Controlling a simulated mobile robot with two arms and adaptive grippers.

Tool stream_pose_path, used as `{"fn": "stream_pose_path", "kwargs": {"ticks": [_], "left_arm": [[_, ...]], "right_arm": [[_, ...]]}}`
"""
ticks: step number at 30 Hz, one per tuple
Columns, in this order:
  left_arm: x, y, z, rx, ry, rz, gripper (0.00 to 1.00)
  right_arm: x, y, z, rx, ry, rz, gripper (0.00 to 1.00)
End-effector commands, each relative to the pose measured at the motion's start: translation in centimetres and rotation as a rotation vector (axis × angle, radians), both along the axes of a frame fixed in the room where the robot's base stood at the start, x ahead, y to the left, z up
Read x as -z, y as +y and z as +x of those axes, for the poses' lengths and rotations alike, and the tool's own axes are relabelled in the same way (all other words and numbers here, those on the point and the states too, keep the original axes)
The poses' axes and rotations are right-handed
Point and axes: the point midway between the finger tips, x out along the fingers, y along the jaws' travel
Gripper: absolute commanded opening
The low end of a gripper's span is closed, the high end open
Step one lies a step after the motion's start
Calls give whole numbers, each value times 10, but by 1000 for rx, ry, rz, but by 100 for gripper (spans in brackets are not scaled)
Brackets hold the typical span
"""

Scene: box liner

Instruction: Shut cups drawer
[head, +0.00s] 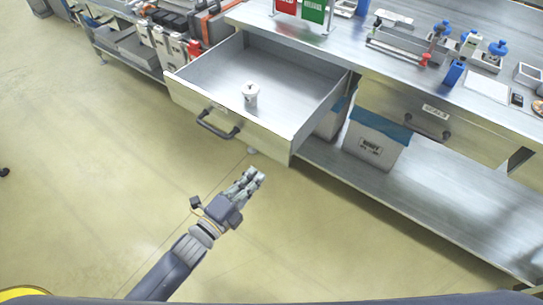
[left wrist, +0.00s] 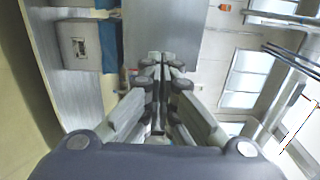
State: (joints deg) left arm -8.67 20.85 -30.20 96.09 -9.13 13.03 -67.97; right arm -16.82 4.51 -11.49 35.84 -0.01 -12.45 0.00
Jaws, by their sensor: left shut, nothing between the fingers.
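The drawer (head: 228,122) is pulled well out from under the steel workbench in the head view. It has a pale front with a dark bow handle (head: 217,124) and a small label above it. A white cup (head: 250,95) stands inside on the drawer floor. My left gripper (head: 253,178) is shut and empty, in front of and below the drawer front, apart from the handle. In the left wrist view the closed fingers (left wrist: 160,65) point forward. My right gripper is not in view.
A second drawer (head: 405,117) to the right is shut. Boxes with blue liners (head: 376,140) stand on the lower shelf (head: 400,185). The bench top (head: 350,60) holds signs, blue-handled fixtures and small parts. The floor (head: 100,180) in front is clear.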

Motion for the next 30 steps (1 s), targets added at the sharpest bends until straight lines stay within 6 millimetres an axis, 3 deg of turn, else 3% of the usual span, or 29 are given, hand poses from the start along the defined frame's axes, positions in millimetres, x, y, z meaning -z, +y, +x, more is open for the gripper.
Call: {"fn": "stream_pose_path", "kwargs": {"ticks": [6,12,30], "left_arm": [[-2,-27,37,-1,0,-3,0],[-1,-43,61,-1,1,-1,0],[1,-51,71,-1,2,0,0]], "right_arm": [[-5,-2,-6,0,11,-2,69],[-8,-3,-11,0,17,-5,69],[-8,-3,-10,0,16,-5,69]]}}
